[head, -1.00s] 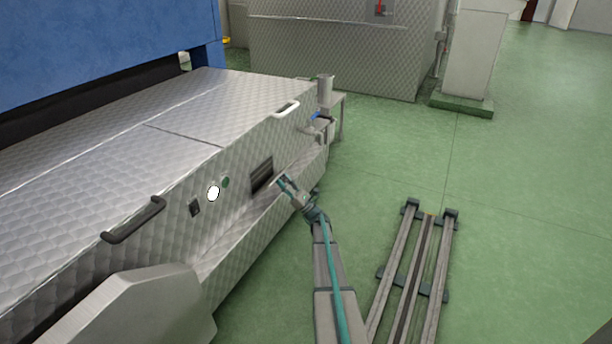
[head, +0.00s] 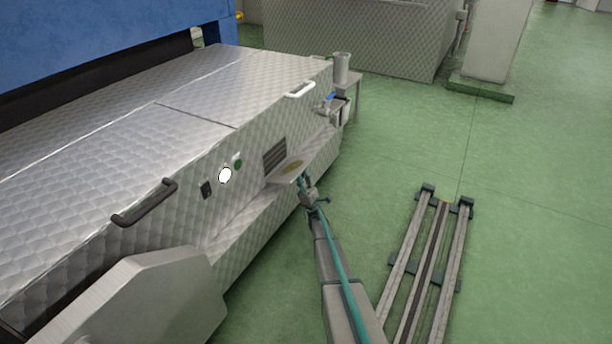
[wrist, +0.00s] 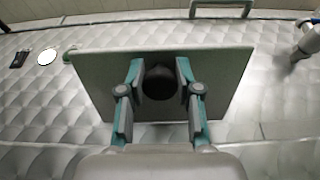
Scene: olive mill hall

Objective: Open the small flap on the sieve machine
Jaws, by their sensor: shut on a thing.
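The sieve machine (head: 150,135) is a long quilted-metal body on the left in the head view. In the wrist view the flap (wrist: 95,75) is a grey panel in the middle. My gripper (wrist: 160,73) has its two teal fingers on either side of a dark round part (wrist: 160,88) of the flap.
A dark handle (head: 145,202) and a white handle (head: 300,89) project from the machine. A white round button (head: 225,175) and a green one (head: 238,164) sit left of the vent. Metal rails (head: 430,250) lie on the green floor, otherwise open at right (head: 545,185).

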